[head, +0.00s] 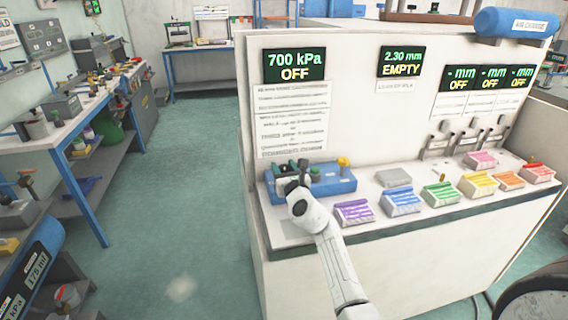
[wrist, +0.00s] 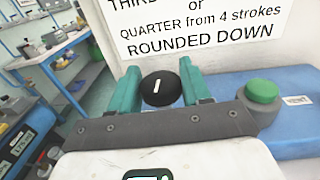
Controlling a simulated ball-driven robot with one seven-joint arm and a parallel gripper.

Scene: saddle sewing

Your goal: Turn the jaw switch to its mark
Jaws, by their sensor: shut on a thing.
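A black round knob (wrist: 161,88) with a short white line on top sits at the left end of a blue box (wrist: 292,112), and I take it to be the jaw switch. The white line stands nearly upright in the wrist view, leaning slightly right. My gripper (wrist: 161,90) has its two teal fingers on either side of the knob, shut on it. In the head view my gripper (head: 291,173) is over the left part of the blue box (head: 335,187) and hides the knob. I cannot make out a mark beside the knob.
A green button (wrist: 262,91) stands right of the knob. A yellow knob (head: 343,162) is at the box's right end. Colored blocks, including a purple one (head: 353,212), line the counter to the right. A display (head: 294,66) above reads 700 kPa OFF. The panel wall is close behind.

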